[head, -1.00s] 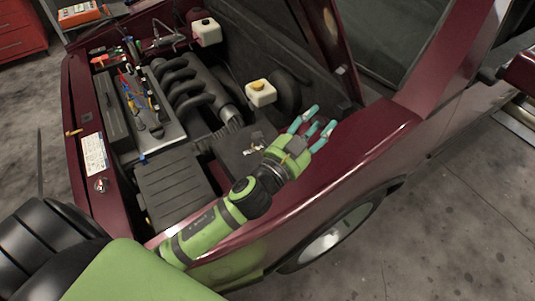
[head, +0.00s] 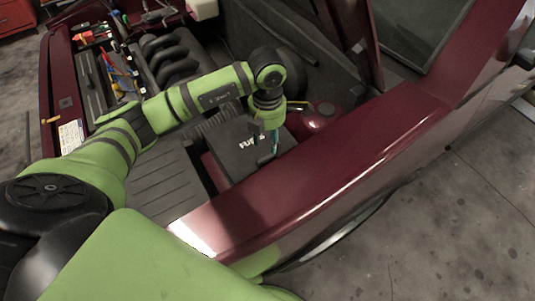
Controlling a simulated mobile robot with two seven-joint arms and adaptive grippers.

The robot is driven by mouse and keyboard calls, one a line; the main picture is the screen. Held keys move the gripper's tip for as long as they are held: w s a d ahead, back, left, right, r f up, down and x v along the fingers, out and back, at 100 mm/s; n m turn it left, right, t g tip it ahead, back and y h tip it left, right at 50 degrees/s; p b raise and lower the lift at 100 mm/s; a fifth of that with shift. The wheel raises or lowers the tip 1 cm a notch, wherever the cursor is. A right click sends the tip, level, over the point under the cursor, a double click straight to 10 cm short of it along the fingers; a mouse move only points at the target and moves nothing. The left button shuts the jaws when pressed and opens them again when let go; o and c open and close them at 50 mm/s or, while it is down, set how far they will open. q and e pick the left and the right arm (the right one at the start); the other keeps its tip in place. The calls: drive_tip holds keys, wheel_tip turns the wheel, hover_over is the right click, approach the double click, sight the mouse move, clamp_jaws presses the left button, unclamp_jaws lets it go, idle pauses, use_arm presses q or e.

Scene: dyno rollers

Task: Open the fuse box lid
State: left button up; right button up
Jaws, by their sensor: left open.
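The fuse box (head: 236,163) is a black box with white lettering on its lid, in the engine bay beside the red fender. Its lid looks shut and lies flat. My left gripper (head: 274,146) points down over the right part of the lid, with teal fingertips near the lettering. It is open and holds nothing. The fingers cover part of the lid's right side, and I cannot tell whether they touch it. My right gripper is not in view.
The red fender (head: 330,150) runs along the near side of the bay. The black engine manifold (head: 170,62) and several tools (head: 122,80) lie to the upper left. A white reservoir (head: 203,8) is at the top. The floor at right is clear.

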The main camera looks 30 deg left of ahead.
sight(267, 156)
use_arm(q)
drive_tip(key=shift+s+d+f, duration=0.1)
drive_tip(key=shift+s+f, duration=0.05)
drive_tip(key=shift+f, duration=0.2)
wheel_tip(267, 156, down, 5)
drive_tip(key=shift+r+p, duration=0.1)
drive_tip(key=shift+p, duration=0.85)
drive_tip(key=shift+f, duration=0.6)
clamp_jaws()
